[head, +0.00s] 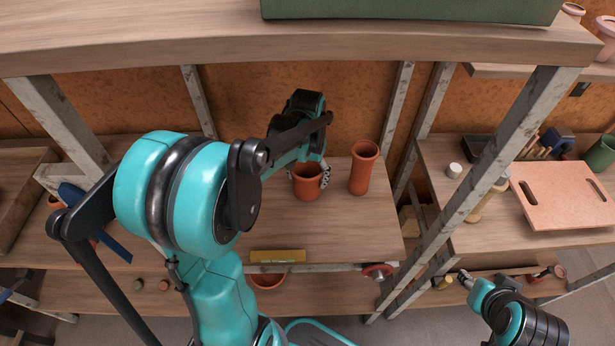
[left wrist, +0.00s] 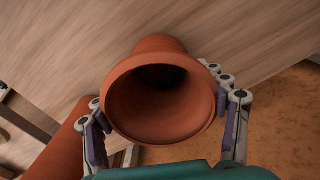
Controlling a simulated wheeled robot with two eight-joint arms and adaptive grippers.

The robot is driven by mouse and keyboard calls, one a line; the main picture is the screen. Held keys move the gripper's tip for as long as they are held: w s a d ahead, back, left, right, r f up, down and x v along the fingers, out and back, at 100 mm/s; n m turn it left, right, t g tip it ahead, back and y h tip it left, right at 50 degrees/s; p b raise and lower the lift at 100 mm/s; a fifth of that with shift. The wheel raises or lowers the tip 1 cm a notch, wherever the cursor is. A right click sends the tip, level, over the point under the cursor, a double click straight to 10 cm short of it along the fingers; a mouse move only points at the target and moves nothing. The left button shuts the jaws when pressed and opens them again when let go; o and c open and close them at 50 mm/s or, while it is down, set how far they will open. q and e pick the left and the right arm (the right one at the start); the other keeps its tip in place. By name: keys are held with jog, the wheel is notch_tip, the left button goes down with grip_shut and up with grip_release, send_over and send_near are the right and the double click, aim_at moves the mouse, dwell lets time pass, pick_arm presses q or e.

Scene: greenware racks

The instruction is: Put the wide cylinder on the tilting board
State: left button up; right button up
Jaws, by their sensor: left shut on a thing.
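The wide cylinder (head: 306,187), a short terracotta pot, is at the middle shelf's back. My left gripper (head: 311,176) is shut on it. In the left wrist view the wide cylinder (left wrist: 160,95) shows its open mouth between the fingers of the left gripper (left wrist: 165,118). I cannot tell whether its base touches the wood. A taller, narrower terracotta cylinder (head: 361,174) stands upright to its right. A pink board with handle slots (head: 570,190) on the right bench may be the tilting board; its slope is unclear. My right gripper (head: 467,279) is low at right, its fingers too small to read.
A yellow level (head: 277,256) lies at the middle shelf's (head: 345,238) front edge, with a red knob (head: 377,271) nearby. Slanting metal posts (head: 480,165) stand between shelf and right bench. A white jar (head: 454,170) is left of the pink board. The upper shelf (head: 300,42) overhangs.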

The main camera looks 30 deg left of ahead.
pick_arm(q)
jog(key=shift+f, duration=0.2)
jog(key=o, duration=1.5)
jog(key=shift+r, duration=0.15)
notch_tip(320, 180, up, 6)
jog(key=p, duration=0.3)
jog(key=shift+s+d+r+m+t, duration=0.3)
jog(key=shift+s+d+r+t, duration=0.35)
jog(key=shift+s+d+t, duration=0.85)
jog(key=shift+s+d+r+m+t, duration=0.3)
jog(key=shift+s+d+r+t, duration=0.5)
jog(key=shift+s+d, duration=1.35)
jog(key=shift+s+d+r+m+t, duration=0.3)
jog(key=shift+s+d+r+t, duration=0.2)
jog(key=shift+s+d+t, duration=1.05)
